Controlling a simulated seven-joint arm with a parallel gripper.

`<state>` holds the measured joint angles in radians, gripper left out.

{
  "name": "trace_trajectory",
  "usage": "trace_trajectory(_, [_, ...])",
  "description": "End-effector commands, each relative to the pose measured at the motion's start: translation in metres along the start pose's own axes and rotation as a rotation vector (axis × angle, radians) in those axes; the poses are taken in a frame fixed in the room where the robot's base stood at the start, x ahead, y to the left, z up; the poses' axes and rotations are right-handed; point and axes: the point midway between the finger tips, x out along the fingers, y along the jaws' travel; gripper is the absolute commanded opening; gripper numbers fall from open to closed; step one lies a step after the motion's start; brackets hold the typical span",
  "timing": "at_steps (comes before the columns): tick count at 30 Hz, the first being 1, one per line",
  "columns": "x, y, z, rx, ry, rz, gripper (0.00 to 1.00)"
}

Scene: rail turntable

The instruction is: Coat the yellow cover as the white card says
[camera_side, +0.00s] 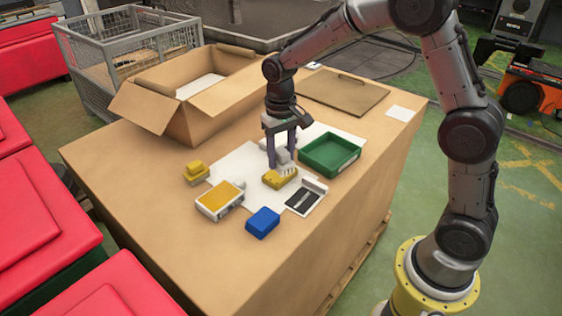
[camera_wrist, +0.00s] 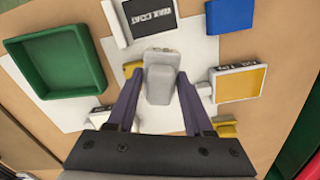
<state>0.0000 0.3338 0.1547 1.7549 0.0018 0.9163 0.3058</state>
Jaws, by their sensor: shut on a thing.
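My gripper (camera_side: 281,163) is shut on a grey block (camera_wrist: 159,82), which shows between the two fingers in the wrist view. The held block is low over a yellow piece (camera_side: 280,178), perhaps the cover; its yellow edge shows beside the grey block in the wrist view (camera_wrist: 133,68). I cannot tell whether they touch. The card (camera_side: 306,197) with a black panel reads "WAX COAT" in the wrist view (camera_wrist: 150,17). A second yellow block (camera_side: 196,173) sits at the left. A white tin with a yellow top (camera_side: 219,198) stands in front of it.
A blue block (camera_side: 263,222) lies at the near side. A green tray (camera_side: 318,165) stands right of my gripper. A white lettered item (camera_wrist: 101,114) is behind it. An open cardboard box (camera_side: 200,118) stands at the back left. A brown board (camera_side: 342,92) lies at the back.

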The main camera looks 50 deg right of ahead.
Motion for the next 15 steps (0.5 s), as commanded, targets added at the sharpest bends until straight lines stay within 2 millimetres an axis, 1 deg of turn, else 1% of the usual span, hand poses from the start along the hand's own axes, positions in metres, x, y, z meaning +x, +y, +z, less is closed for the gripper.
trace_trajectory(3, [-0.008,-0.003,-0.005,0.187,-0.003,0.000,0.07])
trace_trajectory(9, [-0.020,-0.009,-0.015,0.438,-0.002,-0.002,0.07])
trace_trajectory(12, [-0.025,-0.012,-0.018,0.512,0.000,-0.004,0.07])
trace_trajectory(15, [-0.029,-0.016,-0.024,0.541,0.008,-0.010,0.07])
